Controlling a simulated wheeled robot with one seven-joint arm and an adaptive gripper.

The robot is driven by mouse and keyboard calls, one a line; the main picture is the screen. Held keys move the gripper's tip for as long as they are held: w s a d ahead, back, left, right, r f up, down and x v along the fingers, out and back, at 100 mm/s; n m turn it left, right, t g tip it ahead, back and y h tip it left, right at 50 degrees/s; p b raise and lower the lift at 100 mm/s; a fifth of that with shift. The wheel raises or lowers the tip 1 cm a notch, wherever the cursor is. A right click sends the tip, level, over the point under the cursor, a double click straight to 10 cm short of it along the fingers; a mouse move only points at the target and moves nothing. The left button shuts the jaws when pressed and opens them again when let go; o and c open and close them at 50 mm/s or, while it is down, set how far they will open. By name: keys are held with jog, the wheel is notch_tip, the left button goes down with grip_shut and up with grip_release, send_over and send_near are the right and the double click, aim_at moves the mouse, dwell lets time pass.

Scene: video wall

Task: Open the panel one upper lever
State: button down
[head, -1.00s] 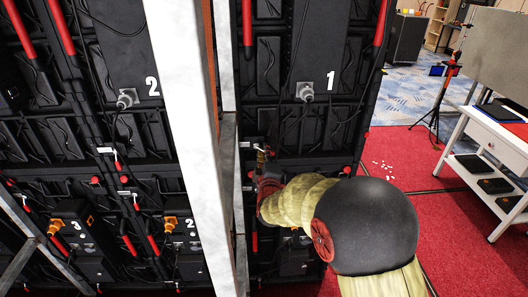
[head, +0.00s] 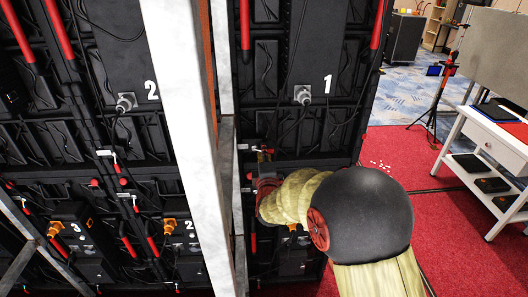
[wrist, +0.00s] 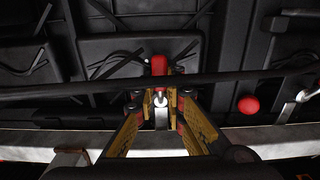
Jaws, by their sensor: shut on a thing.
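Panel one (head: 329,108) is the black panel marked with a white "1" in the head view. In the wrist view the red-ended lever (wrist: 159,65) with a metal shank stands at the panel's lower edge, between the yellow-sided fingers. My gripper (wrist: 161,104) is shut on this lever near its metal part. In the head view my gripper (head: 264,155) is small and dark against the panel, just right of the pale post, and its hold is hard to see there.
A white upright post (head: 180,110) stands close to the left of my arm. A dark bar (wrist: 235,78) crosses the wrist view, and a red knob (wrist: 248,105) sits at right. A white table (head: 492,140) stands at right on red carpet (head: 410,190), with open floor between.

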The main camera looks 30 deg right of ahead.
jog(key=c, duration=1.9)
grip_release()
jog(key=shift+a, duration=0.1)
jog(key=shift+o, duration=0.4)
jog(key=v, duration=1.2)
